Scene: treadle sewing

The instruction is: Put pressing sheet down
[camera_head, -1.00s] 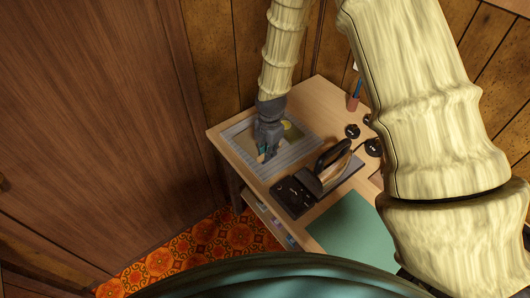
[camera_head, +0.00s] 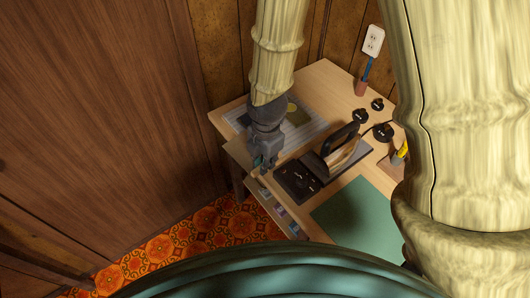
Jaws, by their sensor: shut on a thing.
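My gripper (camera_head: 262,163) is at the front left edge of the wooden table, pointing down, and is shut. A thin tan piece (camera_head: 239,154) at its fingertips juts past the table edge and looks like the pressing sheet. Its colour is close to the wood, so its outline is hard to tell, and my gripper hides part of it. The grey striped mat (camera_head: 306,136) lies on the table behind my gripper, partly hidden by my arm.
A green mat (camera_head: 358,217) lies at the front right. Drawers (camera_head: 279,210) are below the table's front.

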